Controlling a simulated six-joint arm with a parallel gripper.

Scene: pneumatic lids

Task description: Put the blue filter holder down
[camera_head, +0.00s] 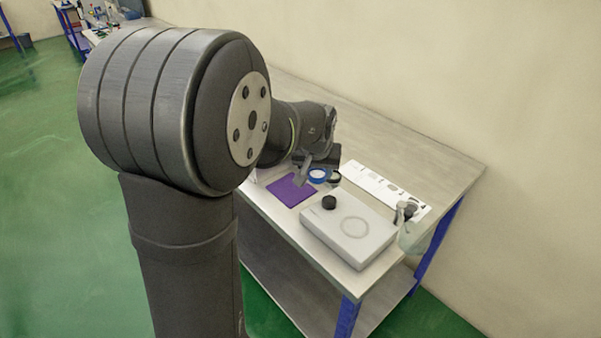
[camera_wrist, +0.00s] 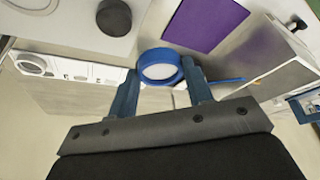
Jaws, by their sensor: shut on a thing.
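The blue filter holder (camera_wrist: 160,66), a blue ring with a pale round middle, sits between the fingertips of my gripper (camera_wrist: 161,82) in the wrist view. My gripper is shut on it, one finger at each side. In the head view the blue holder (camera_head: 318,175) shows under the dark end of my arm, just right of the purple mat (camera_head: 292,190). Most of my gripper is hidden there by my arm. I cannot tell whether the holder touches the bench.
A white box (camera_head: 348,228) with a black round piece (camera_head: 329,202) on top stands at the front. A white strip with dark shapes (camera_head: 385,190) lies behind it. A clear vessel (camera_head: 412,238) stands at the right edge. Bare bench (camera_head: 440,165) lies toward the wall.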

